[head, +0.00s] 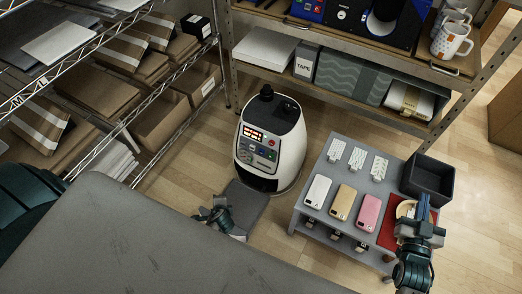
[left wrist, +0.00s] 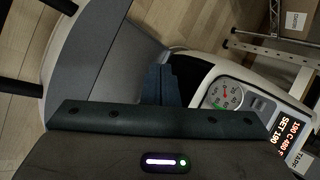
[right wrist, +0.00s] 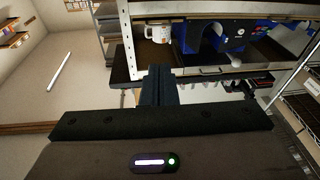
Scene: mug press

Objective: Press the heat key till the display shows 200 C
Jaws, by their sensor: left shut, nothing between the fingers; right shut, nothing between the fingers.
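The white mug press (head: 286,148) stands on the floor in the middle of the head view. Its red-lit display (head: 253,133) sits above a panel of small keys (head: 260,147); I cannot tell which is the heat key. In the left wrist view the display (left wrist: 285,135) appears to read 190 C and SET 190, beside a round gauge (left wrist: 226,95). My left gripper (head: 213,214) is shut and empty, in front of the press and apart from the keys. It also shows in the left wrist view (left wrist: 161,72). My right gripper (head: 422,208) is shut and empty over the small table's right side.
A grey table (head: 297,217) holds phones, patterned cards, a red mat (head: 388,236) and a dark bin (head: 428,180). Wire shelving with boxes (head: 160,118) stands left; a shelf with mugs (head: 452,40) stands behind. A grey surface (head: 110,240) fills the near left.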

